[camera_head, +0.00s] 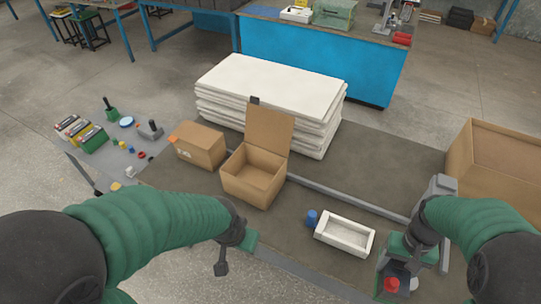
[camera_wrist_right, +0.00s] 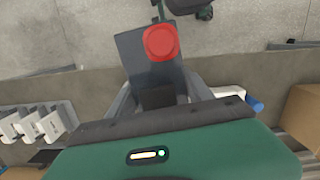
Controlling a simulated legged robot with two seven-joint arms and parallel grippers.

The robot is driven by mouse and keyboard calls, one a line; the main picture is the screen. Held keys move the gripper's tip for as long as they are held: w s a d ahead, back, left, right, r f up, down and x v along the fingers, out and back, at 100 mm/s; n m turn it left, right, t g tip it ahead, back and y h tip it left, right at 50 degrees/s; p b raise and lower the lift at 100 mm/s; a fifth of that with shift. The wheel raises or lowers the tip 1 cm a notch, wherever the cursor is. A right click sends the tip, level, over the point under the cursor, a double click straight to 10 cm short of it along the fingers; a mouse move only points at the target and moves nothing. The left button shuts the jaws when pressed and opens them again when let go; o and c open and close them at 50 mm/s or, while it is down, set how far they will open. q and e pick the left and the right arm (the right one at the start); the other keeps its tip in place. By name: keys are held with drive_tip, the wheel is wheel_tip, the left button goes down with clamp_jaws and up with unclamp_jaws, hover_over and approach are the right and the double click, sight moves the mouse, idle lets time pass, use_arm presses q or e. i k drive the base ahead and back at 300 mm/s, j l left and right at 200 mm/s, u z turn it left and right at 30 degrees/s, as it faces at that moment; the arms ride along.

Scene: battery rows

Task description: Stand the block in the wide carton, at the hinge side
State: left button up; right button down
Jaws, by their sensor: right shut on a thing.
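My right gripper (camera_wrist_right: 157,97) is shut on a dark grey block (camera_wrist_right: 135,58) with a red round cap on its face. In the head view the red cap (camera_head: 390,284) shows low at the right, below my right gripper (camera_head: 398,262). A brown carton (camera_head: 246,190) stands open near the middle, its single lid flap (camera_head: 269,130) raised at the back; its visible inside looks empty. My left gripper (camera_head: 222,262) is at the lower middle, in front of this carton, with nothing seen in it; its jaw opening is unclear.
A closed brown box (camera_head: 200,146) stands left of the open carton. A white tray (camera_head: 345,236) and a blue cylinder (camera_head: 311,217) lie to its right. White stacked boards (camera_head: 270,85) are behind. A larger brown carton (camera_head: 500,165) stands at the far right. Several small tools lie left.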

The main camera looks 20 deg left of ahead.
sight(262, 181)
drive_tip(key=i+j, duration=0.15)
drive_tip(key=j, duration=0.2)
drive_tip(key=i+j, duration=0.1)
drive_tip(key=j, duration=0.3)
drive_tip(key=i+j+u, duration=0.1)
drive_tip(key=j, duration=0.25)
drive_tip(key=i+j, duration=0.2)
drive_tip(key=j, duration=0.2)
drive_tip(key=i+j, duration=0.15)
drive_tip(key=j, duration=0.2)
drive_tip(key=i+j+u, duration=0.1)
drive_tip(key=j, duration=0.25)
drive_tip(key=i+j, duration=0.2)
drive_tip(key=j, duration=0.15)
